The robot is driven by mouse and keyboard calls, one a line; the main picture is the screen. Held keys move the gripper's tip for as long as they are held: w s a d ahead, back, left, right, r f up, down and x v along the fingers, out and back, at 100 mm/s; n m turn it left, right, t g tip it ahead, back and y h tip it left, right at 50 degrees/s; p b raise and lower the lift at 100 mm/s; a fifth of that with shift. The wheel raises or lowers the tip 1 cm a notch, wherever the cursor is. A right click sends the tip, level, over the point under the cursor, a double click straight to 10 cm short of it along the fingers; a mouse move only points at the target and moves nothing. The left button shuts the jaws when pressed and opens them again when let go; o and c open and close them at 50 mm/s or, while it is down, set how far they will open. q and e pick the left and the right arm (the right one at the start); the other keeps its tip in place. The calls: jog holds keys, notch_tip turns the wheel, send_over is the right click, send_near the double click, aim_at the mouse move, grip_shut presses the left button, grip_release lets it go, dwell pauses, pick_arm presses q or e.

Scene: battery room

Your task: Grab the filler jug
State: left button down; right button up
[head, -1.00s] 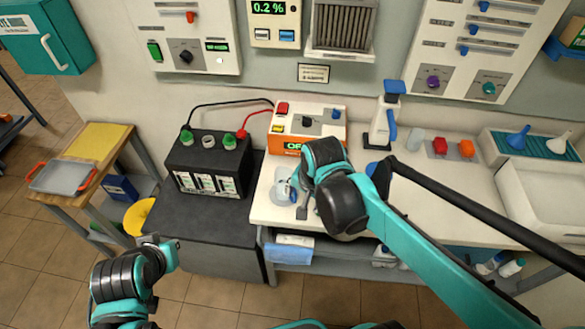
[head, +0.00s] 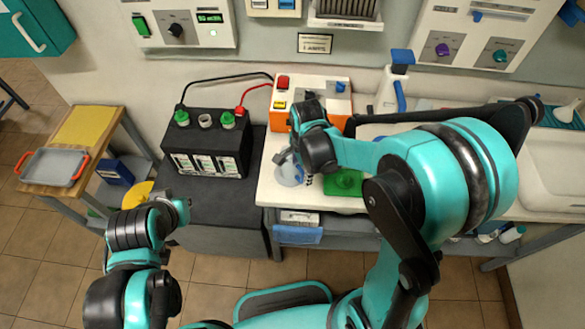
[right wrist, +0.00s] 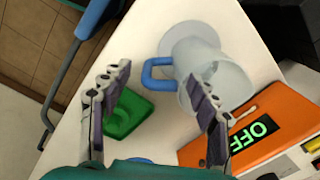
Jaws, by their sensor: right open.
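The filler jug looks like a clear, pale jug with a blue handle. In the right wrist view the jug (right wrist: 232,82) stands on the white bench top, its handle pointing between my open fingers. In the head view the jug (head: 289,174) is at the bench's left front, partly hidden by my right gripper (head: 307,162). In the right wrist view my right gripper (right wrist: 160,98) is open and empty, and one finger overlaps the jug's body. I cannot tell if they touch. My left gripper (head: 184,211) hangs left of the bench, away from the jug; its jaws are unclear.
An orange charger (head: 341,96) reading OFF in the wrist view stands behind the jug. A green square object (head: 344,183) lies right of it. A black battery (head: 207,146) with cables stands left on a dark stand. A white bottle (head: 388,97) with blue handle stands behind.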

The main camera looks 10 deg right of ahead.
jog(key=f+b, duration=0.1)
jog(key=f, duration=0.4)
jog(key=shift+w, duration=0.2)
grip_shut()
